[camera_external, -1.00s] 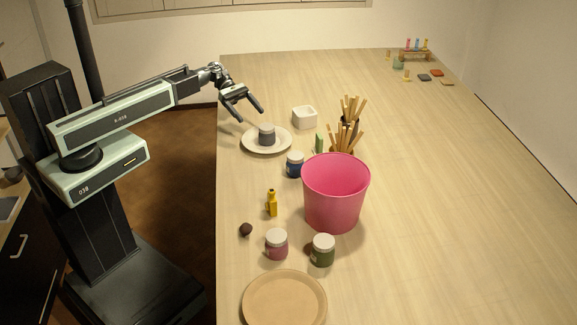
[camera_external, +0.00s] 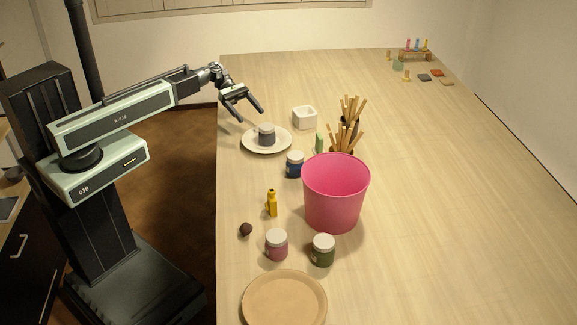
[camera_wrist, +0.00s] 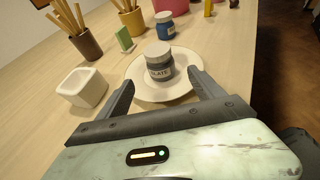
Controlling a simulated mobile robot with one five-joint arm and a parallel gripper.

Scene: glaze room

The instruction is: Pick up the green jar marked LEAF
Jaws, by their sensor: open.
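The green jar (camera_external: 322,250) with a pale lid stands upright near the front of the table, beside a pink jar and just in front of the pink bucket. Its label is too small to read. My gripper (camera_external: 248,112) is open and empty, above the far left part of the table, far from the green jar. In the wrist view my open gripper (camera_wrist: 164,88) points toward a grey jar (camera_wrist: 159,68) marked SLATE, standing on a white plate (camera_wrist: 137,72). The green jar cannot be made out in the wrist view.
A pink jar (camera_external: 276,245), blue jar (camera_external: 295,165), yellow bottle (camera_external: 272,203), dark ball (camera_external: 246,230) and tan plate (camera_external: 284,300) stand nearby.

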